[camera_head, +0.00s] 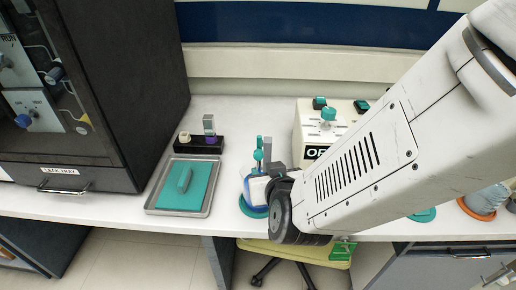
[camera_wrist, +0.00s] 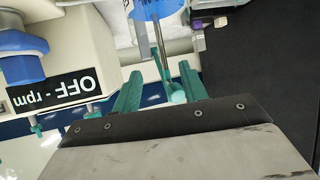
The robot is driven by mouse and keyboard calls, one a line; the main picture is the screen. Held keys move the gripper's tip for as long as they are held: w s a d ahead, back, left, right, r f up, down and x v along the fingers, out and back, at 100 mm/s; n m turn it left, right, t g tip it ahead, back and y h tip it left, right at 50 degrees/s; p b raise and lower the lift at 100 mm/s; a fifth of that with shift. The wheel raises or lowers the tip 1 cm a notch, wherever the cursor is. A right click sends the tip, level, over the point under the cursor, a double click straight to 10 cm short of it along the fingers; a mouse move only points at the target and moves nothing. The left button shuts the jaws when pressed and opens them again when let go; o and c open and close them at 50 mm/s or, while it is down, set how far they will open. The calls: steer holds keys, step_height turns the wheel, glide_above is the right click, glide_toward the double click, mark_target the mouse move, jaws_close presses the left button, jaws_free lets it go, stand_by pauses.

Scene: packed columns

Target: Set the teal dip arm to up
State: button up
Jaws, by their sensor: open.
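My gripper (camera_wrist: 158,78) is open, with one teal finger on each side of the ball. I cannot tell whether either finger touches it. My arm hides much of that spot, and my fingers cannot be made out clearly there. Whether the dip arm is up or down is hard to tell.
A white box (camera_head: 305,132) with teal knobs and an OFF display stands right of the post; the display (camera_wrist: 55,92) reads "OFF - rpm". A metal tray (camera_head: 207,190) with a teal mat, a black block (camera_head: 184,146) and a dark cabinet (camera_head: 130,70) are left.

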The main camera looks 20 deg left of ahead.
mark_target(258, 150)
steer(key=t, duration=0.2)
steer(key=s+a+r+t, duration=0.1)
steer(key=t, duration=0.1)
steer(key=s+r+t, duration=0.1)
steer(key=shift+s+a+n+t, duration=0.25)
steer(key=shift+n+t, duration=0.15)
steer(key=shift+w+r, duration=0.15)
steer(key=x, duration=0.7)
steer(key=shift+w, duration=0.2)
steer(key=shift+r, duration=0.1)
jaws_close()
